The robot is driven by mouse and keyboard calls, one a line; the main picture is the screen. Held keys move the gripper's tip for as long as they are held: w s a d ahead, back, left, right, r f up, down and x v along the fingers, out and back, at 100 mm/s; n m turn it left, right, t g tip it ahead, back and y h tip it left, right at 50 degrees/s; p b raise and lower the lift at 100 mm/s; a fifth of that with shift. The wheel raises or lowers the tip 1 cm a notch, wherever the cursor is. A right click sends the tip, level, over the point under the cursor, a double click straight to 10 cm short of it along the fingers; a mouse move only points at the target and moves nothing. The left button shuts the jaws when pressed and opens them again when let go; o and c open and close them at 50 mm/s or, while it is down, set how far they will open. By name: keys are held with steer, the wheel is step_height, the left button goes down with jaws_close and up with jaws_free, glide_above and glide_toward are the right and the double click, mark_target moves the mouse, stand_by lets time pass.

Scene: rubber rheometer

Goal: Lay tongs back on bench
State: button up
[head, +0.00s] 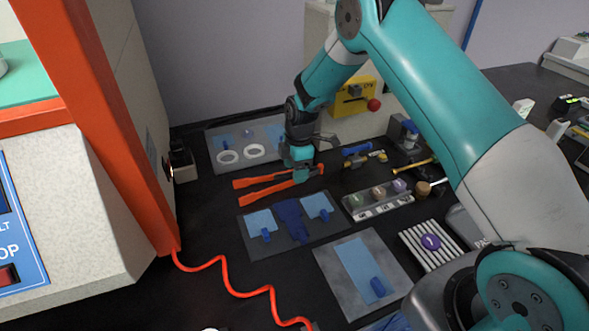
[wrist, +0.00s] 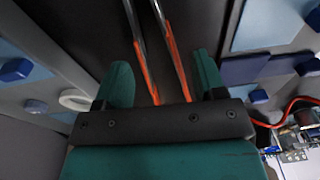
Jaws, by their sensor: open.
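The tongs (head: 266,188), with two long orange arms spread in a narrow V, appear to lie on the black bench (head: 215,215). In the wrist view the tongs (wrist: 148,67) run lengthwise between my fingers, orange near the gripper and grey metal farther off. My gripper (head: 299,173) is over the right end of the tongs, pointing down. In the wrist view my gripper (wrist: 161,68) is open, with a teal finger on each side of the tongs and gaps between. The gripper hides part of the tongs in the head view.
A grey tray (head: 228,166) with white rings lies behind. A dark mat (head: 253,242) with blue pieces lies in front, near the tongs. A sample rack (head: 378,211) stands to the right. An orange-framed machine (head: 158,225) and coiled red cord (head: 238,293) border the left.

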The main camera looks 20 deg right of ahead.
step_height(320, 180, up, 12)
steer(key=d+b, duration=0.1)
steer(key=b, duration=0.1)
steer(key=s+a+r+m, duration=0.3)
steer(key=s+a+r, duration=0.1)
steer(key=s+r, duration=0.3)
steer(key=s+a+r+m+y, duration=0.1)
steer(key=s+a+r+m, duration=0.1)
steer(key=s, duration=0.7)
steer(key=s+a+r+m+y, duration=0.1)
steer(key=s+a+r+m, duration=0.1)
steer(key=s, duration=0.7)
steer(key=s+a+r+m+y, duration=0.1)
steer(key=s+a+r+m, duration=0.1)
steer(key=s, duration=0.7)
steer(key=shift+r+m, duration=0.6)
steer(key=shift+m, duration=0.3)
